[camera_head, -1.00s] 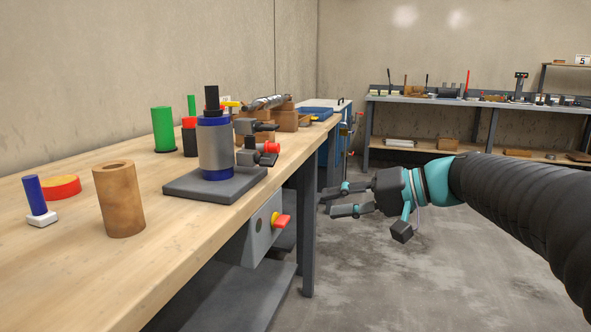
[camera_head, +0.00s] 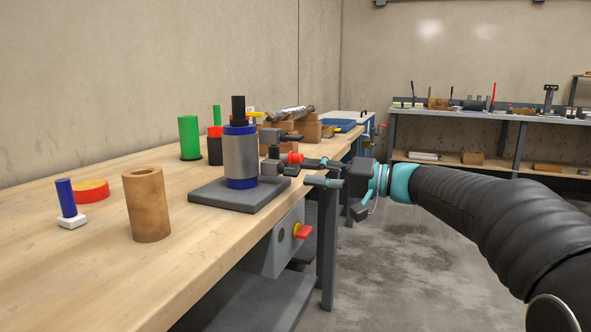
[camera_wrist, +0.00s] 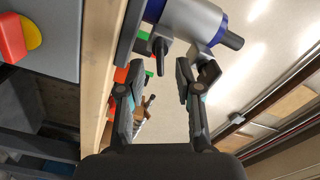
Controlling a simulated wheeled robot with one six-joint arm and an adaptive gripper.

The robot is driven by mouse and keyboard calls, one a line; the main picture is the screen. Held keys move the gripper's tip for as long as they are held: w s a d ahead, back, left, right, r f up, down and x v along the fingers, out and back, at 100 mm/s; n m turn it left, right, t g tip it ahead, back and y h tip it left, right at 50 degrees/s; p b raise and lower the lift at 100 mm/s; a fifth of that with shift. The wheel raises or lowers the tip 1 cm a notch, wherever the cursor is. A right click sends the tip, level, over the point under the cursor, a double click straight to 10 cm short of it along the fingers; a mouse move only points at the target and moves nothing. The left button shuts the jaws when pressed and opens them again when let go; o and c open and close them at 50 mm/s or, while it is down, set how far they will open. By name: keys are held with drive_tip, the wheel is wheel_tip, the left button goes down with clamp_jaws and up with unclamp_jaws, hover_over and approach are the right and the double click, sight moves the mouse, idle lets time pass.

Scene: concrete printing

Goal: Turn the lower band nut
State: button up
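The grey cylinder (camera_head: 240,155) with a blue band at top and bottom stands upright on a dark grey base plate (camera_head: 235,195); it also shows in the wrist view (camera_wrist: 190,17). Two dark clamp brackets stick out from its right side, the upper one (camera_head: 284,135) and the lower one (camera_head: 278,168). Contact cannot be told.
A brown hollow cylinder (camera_head: 148,205), a blue pin (camera_head: 66,198) and a green cylinder (camera_head: 189,138) stand on the wooden bench (camera_head: 105,255). A box with a red-yellow switch (camera_head: 303,231) hangs under the bench edge. The floor to the right is open.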

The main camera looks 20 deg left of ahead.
sight(295, 169)
drive_tip(key=shift+w+a, duration=0.15)
drive_tip(key=shift+a, duration=2.1)
clamp_jaws()
